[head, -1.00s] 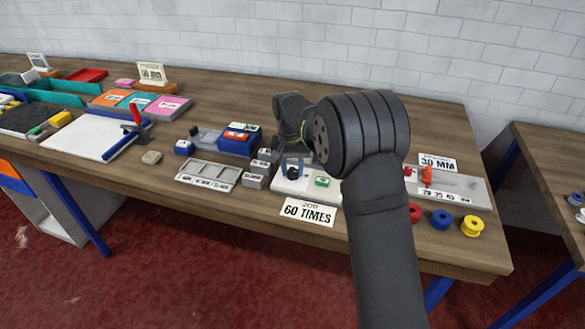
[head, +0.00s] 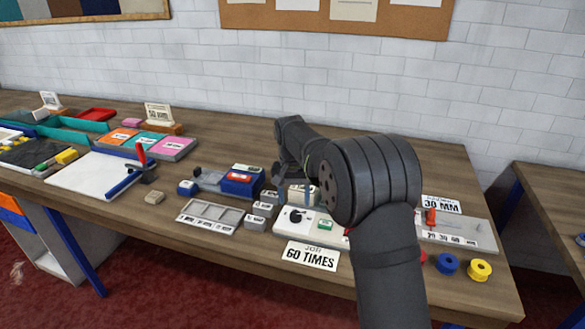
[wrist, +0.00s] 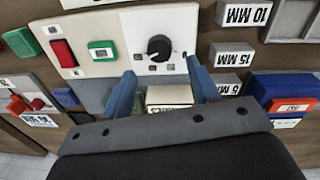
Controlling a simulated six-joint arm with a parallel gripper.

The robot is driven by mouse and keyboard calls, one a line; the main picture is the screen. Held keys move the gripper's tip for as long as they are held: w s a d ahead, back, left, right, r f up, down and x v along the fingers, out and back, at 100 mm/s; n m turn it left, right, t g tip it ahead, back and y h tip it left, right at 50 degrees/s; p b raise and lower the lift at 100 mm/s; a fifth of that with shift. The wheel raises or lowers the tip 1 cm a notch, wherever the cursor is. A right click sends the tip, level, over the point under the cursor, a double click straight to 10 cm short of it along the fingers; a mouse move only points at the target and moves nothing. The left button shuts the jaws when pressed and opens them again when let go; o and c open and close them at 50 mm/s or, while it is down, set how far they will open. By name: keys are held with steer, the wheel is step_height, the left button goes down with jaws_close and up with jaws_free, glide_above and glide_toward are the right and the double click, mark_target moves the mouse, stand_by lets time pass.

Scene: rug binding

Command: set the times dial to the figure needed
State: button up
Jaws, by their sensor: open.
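The times dial is a black round knob (wrist: 160,47) on a white panel (wrist: 189,22), with small dark figure marks too small to read. In the head view the knob (head: 296,215) stands clear at the panel's left end. My gripper (wrist: 161,88) is open; its two blue fingers are apart, below the knob in the wrist view and not around it. A cream block (wrist: 170,97) shows between or beyond the fingers. In the head view my gripper (head: 300,195) is just behind the knob. A job card (head: 310,257) in front of the panel reads 60 TIMES.
A green button (wrist: 102,50) and a red switch (wrist: 64,53) sit beside the dial on the panel. Grey blocks marked 10 MM (wrist: 246,14) and 15 MM (wrist: 232,55) stand close on the other side. Yellow (head: 479,270) and blue spools lie at the right front.

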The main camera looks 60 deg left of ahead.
mark_target(296, 214)
step_height(296, 214, up, 12)
steer(key=shift+s+a, duration=0.2)
steer(key=shift+s, duration=0.05)
steer(key=shift+f, duration=0.1)
stand_by(0.5)
steer(key=f, duration=1.7)
steer(key=shift+w+d+f, duration=0.2)
steer(key=shift+w+d, duration=0.1)
steer(key=shift+w, duration=0.1)
steer(key=shift+r, duration=0.1)
